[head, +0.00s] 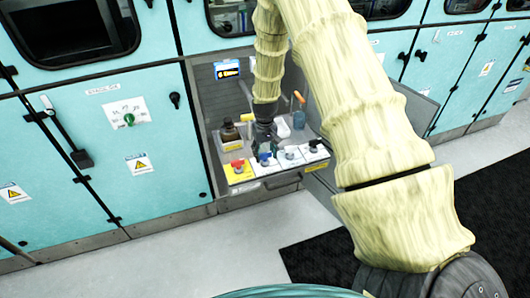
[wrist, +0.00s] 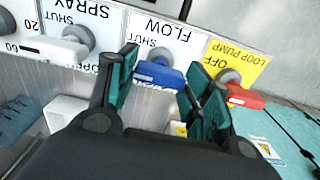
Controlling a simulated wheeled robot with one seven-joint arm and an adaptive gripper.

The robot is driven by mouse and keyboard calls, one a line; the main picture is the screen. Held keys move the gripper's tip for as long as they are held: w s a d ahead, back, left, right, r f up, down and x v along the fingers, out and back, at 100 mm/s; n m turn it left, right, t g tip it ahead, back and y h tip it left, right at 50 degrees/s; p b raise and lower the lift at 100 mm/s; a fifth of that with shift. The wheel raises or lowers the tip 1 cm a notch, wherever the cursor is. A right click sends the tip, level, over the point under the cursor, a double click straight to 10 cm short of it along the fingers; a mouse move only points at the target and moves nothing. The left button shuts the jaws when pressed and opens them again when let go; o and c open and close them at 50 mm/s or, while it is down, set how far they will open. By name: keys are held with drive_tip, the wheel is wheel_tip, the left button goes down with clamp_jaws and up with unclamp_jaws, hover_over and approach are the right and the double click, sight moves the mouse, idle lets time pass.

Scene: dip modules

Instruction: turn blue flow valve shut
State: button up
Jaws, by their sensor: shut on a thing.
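The blue flow valve handle (wrist: 158,76) sits on a grey knob in front of a white plate marked FLOW and SHUT, upside down in the wrist view. The handle lies nearly level across that picture. My gripper (wrist: 161,70) has one teal finger at each end of the handle and is shut on it. In the head view, the blue valve (head: 264,158) shows just below my gripper (head: 264,147), on the front panel of the bay. The exact finger contact is partly hidden.
A red valve (wrist: 245,96) on the yellow LOOP PUMP plate stands close beside my right finger. A white SPRAY valve (wrist: 55,48) is on the other side. A brown bottle (head: 229,132) stands behind the panel in the bay. An open door (head: 403,104) is at the right.

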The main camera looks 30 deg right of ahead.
sight(265, 153)
idle(0.3)
drive_tip(key=o, duration=1)
wheel_tip(265, 153, up, 12)
idle(0.6)
drive_tip(key=s+a+f+n, duration=0.1)
drive_tip(key=s+a+f, duration=0.6)
drive_tip(key=s+f, duration=0.55)
drive_tip(key=s+a+f+n, duration=0.1)
drive_tip(key=s+a+f, duration=0.7)
drive_tip(key=s+f, duration=0.5)
drive_tip(key=s+a, duration=0.1)
drive_tip(key=s, duration=0.3)
drive_tip(key=s+a, duration=0.2)
drive_tip(key=s, duration=0.3)
drive_tip(key=s+a, duration=0.2)
drive_tip(key=s, duration=0.3)
drive_tip(key=shift+a, duration=0.25)
